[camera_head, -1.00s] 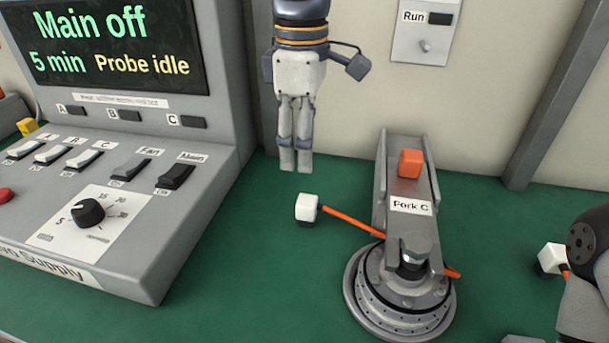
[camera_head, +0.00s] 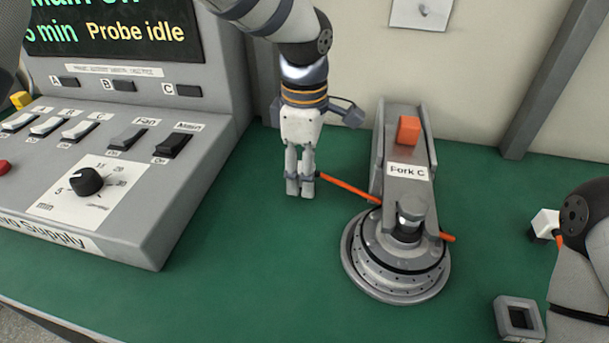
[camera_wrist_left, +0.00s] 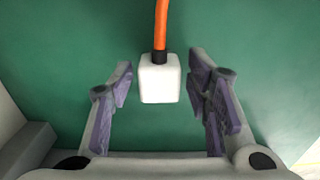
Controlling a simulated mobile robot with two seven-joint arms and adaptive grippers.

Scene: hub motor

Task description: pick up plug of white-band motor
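A white block-shaped plug (camera_wrist_left: 159,78) on an orange cable (camera_wrist_left: 161,24) sits between the fingers of my left gripper (camera_wrist_left: 163,82) in the left wrist view. The fingers are open, with a gap on both sides of the plug. I cannot make out a white band on this motor. My right gripper is not in view.
Another white plug (camera_head: 545,222) with an orange cable lies at the right, beside my right arm. A grey square frame (camera_head: 519,318) is at the lower right. The supply console (camera_head: 110,170) stands at the left. Green table (camera_head: 250,270) is clear between console and motor.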

